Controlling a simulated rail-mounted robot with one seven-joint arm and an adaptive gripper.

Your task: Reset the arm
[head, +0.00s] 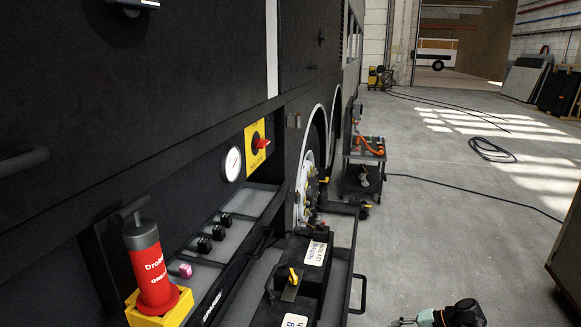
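What looks like the end of my arm, with my gripper (404,321), shows at the bottom edge, right of centre. It is a pale green and black shape over the grey floor, largely cut off by the frame. Whether its fingers are open or shut, and whether they hold anything, cannot be made out. It is to the right of the open battery tray and apart from it in the picture.
The dark coach side (150,90) fills the left. A red grease gun (150,262) stands in a yellow holder. Batteries (305,255) sit on a pulled-out tray. A tool cart (363,165) stands beyond. Cables (490,150) lie on the floor, otherwise mostly clear.

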